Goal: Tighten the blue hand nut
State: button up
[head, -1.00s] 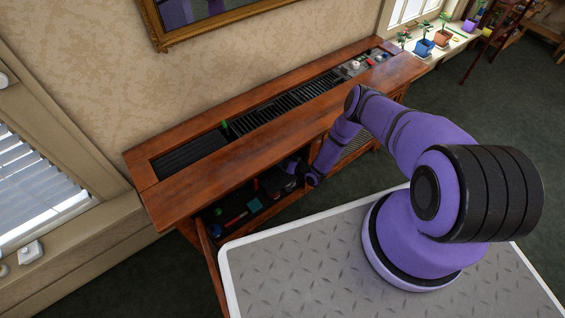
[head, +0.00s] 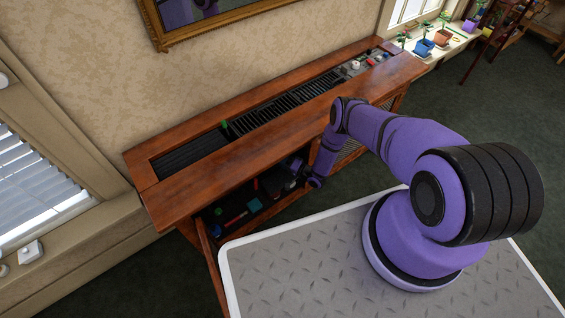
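I cannot make out a blue hand nut for certain in the head view. Small items lie on the open lower shelf of the wooden cabinet (head: 205,192), among them a teal block (head: 254,204), a red bar (head: 236,219) and a small green item (head: 218,211). My gripper (head: 296,167) is small and dark at the cabinet's open front, under the top's front edge and to the right of the teal block. Its fingers are too small and shadowed to show whether they are open or hold anything. The back of the shelf is hidden in shadow.
The cabinet top overhangs the shelf. A dark slatted grille (head: 285,108) and a control panel with knobs (head: 358,66) are set into it. An open door (head: 212,262) stands at the cabinet's left front. Potted plants (head: 424,46) line the sill at the upper right.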

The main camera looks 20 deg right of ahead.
dwell(0.3)
jog(key=o, duration=0.9)
jog(key=v, duration=1.1)
